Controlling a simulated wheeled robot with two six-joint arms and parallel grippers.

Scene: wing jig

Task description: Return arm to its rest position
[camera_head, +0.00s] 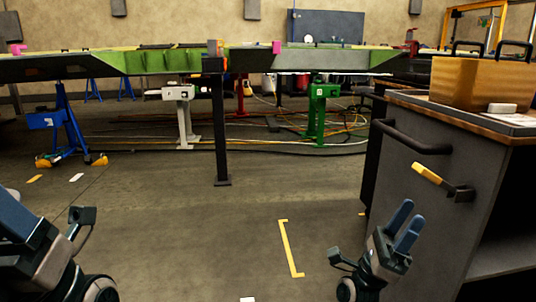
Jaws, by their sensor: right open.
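My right gripper (409,217) is low at the right of the head view, with two blue fingers pointing up and a gap between them. It is open and empty, in front of the dark workbench cabinet (430,185). My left arm (50,262) comes in at the lower left corner. A blue part of my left gripper (14,222) shows at the left edge, cut off by the frame, so its jaws cannot be made out.
A long green wing (165,61) spans the back on a dark post (220,130), with blue (68,125) and green (318,108) stands. A wooden box (470,82) sits on the cabinet. A yellow-handled tool (428,174) is at its side. Floor in the middle is clear, with a yellow mark (290,250).

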